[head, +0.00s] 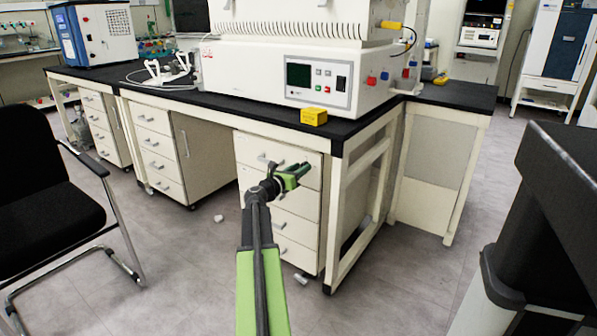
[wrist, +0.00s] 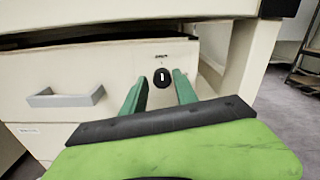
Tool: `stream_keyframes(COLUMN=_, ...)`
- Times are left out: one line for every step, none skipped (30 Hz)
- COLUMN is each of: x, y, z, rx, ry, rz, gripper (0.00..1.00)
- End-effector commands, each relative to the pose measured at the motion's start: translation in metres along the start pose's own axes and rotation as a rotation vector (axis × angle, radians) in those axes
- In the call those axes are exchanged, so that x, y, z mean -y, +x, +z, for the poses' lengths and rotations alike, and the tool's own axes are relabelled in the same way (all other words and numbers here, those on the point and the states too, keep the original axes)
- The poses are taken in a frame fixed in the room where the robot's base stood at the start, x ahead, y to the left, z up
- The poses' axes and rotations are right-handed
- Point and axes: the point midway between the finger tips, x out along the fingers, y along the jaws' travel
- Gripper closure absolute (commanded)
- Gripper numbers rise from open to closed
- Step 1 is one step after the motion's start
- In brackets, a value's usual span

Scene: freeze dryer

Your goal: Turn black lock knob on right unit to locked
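The right drawer unit (head: 262,215) stands under the bench's right end. In the wrist view, the black lock knob (wrist: 162,77) is on the top drawer's cream front (wrist: 110,68), right of the grey handle (wrist: 65,96). Its white mark stands nearly upright, under small lettering too small to read surely. My gripper (wrist: 160,88) is open, with one green finger to the left and one to the right of the knob. I cannot tell whether they touch it. In the head view, my gripper (head: 295,174) is at the top drawer's right side, and the knob cannot be made out.
A white freeze dryer (head: 255,75) and a yellow box (head: 313,117) stand on the black benchtop (head: 230,106). A black chair (head: 35,200) is at left and a dark-topped table (head: 565,160) at right. Open floor lies before the drawers, with small white pieces on it.

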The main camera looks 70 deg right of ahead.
Motion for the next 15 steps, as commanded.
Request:
stream_keyframes(x=0.000, y=0.000, z=0.000, rx=0.000, ry=0.000, rz=0.000, gripper=0.73)
stream_keyframes(x=0.000, y=0.000, z=0.000, rx=0.000, ry=0.000, rz=0.000, gripper=0.77)
stream_keyframes(x=0.000, y=0.000, z=0.000, rx=0.000, ry=0.000, rz=0.000, gripper=0.82)
stream_keyframes(x=0.000, y=0.000, z=0.000, rx=0.000, ry=0.000, rz=0.000, gripper=0.86)
stream_keyframes(x=0.000, y=0.000, z=0.000, rx=0.000, ry=0.000, rz=0.001, gripper=0.90)
stream_keyframes(x=0.000, y=0.000, z=0.000, rx=0.000, ry=0.000, rz=0.001, gripper=0.95)
stream_keyframes(x=-0.001, y=0.000, z=0.000, rx=0.000, ry=0.000, rz=0.002, gripper=0.99)
stream_keyframes(x=-0.001, y=0.000, z=0.000, rx=0.000, ry=0.000, rz=0.002, gripper=1.00)
stream_keyframes(x=-0.001, y=0.000, z=0.000, rx=0.000, ry=0.000, rz=0.003, gripper=1.00)
stream_keyframes(x=-0.001, y=0.000, z=0.000, rx=0.001, ry=0.000, rz=0.003, gripper=1.00)
stream_keyframes(x=-0.001, y=0.000, z=0.000, rx=0.001, ry=0.000, rz=0.004, gripper=1.00)
stream_keyframes(x=0.003, y=-0.016, z=-0.001, rx=0.001, ry=0.000, rz=0.006, gripper=1.00)
stream_keyframes(x=0.001, y=-0.011, z=0.000, rx=0.001, ry=0.001, rz=0.005, gripper=1.00)
stream_keyframes(x=0.000, y=-0.008, z=0.000, rx=0.001, ry=0.002, rz=0.005, gripper=1.00)
stream_keyframes(x=-0.001, y=-0.005, z=0.000, rx=0.001, ry=0.005, rz=0.005, gripper=1.00)
